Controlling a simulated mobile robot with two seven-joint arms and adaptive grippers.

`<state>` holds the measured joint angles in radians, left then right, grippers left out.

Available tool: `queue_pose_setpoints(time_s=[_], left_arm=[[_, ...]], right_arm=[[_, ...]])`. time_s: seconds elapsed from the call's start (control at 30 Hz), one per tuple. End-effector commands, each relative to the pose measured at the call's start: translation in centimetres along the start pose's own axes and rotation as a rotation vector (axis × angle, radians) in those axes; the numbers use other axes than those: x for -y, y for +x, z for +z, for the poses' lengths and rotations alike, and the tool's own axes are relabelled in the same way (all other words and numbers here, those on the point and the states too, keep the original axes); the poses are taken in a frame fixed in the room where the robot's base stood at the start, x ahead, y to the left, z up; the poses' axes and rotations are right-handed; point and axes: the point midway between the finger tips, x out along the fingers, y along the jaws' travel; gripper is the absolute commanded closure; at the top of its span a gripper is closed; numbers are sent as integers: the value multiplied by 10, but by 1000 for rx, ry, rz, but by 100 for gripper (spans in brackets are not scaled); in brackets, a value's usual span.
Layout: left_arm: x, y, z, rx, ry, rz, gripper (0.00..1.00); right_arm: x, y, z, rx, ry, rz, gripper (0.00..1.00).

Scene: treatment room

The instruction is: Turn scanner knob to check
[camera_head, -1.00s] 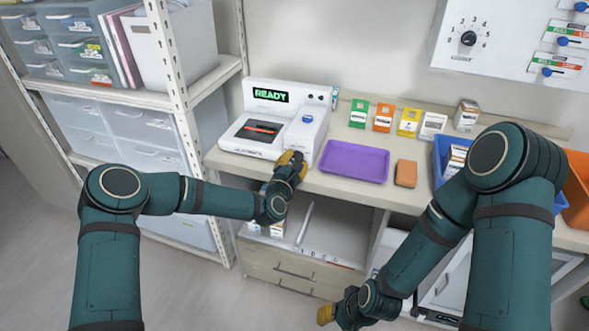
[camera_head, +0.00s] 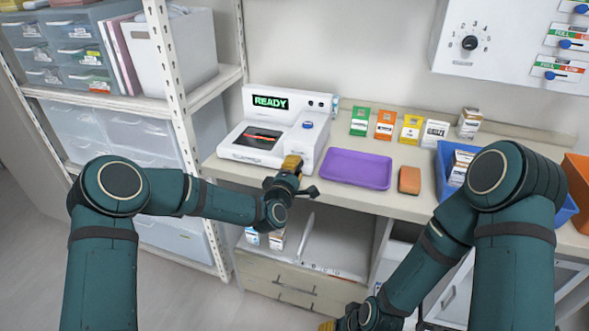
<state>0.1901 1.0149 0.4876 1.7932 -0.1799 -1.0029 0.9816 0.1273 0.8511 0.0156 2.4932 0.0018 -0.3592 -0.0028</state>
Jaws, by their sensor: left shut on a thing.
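The white scanner (camera_head: 318,102) stands on the counter, its screen (camera_head: 270,101) reading READY in green. A dark window with a red line and a round blue button (camera_head: 308,125) are on its top. My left gripper (camera_head: 291,164) is at the scanner's front right corner, its yellow fingertips against the front face. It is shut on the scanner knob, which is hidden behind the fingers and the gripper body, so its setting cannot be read. My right gripper (camera_head: 327,326) shows only a yellow tip at the bottom edge, and its jaws cannot be made out.
A purple tray (camera_head: 357,168) and an orange-brown block (camera_head: 409,180) lie right of the scanner. Several small boxes (camera_head: 384,125) stand behind them. A blue bin (camera_head: 449,150) is farther right. A wall panel (camera_head: 500,60) carries a numbered dial. A shelf rack (camera_head: 210,95) borders the left.

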Motion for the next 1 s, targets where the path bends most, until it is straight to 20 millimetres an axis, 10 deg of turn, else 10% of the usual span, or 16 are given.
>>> queue_pose_setpoints(time_s=[0.73,0.77,0.83,1.0], left_arm=[[-2,1,0,-1,83,4,100],[-2,1,0,-1,83,4,58],[-2,1,0,0,83,4,34],[0,0,0,0,82,0,34]], right_arm=[[0,0,0,0,0,0,53],[0,0,0,0,0,0,53],[0,0,0,0,0,0,53],[0,0,0,0,0,0,53]])
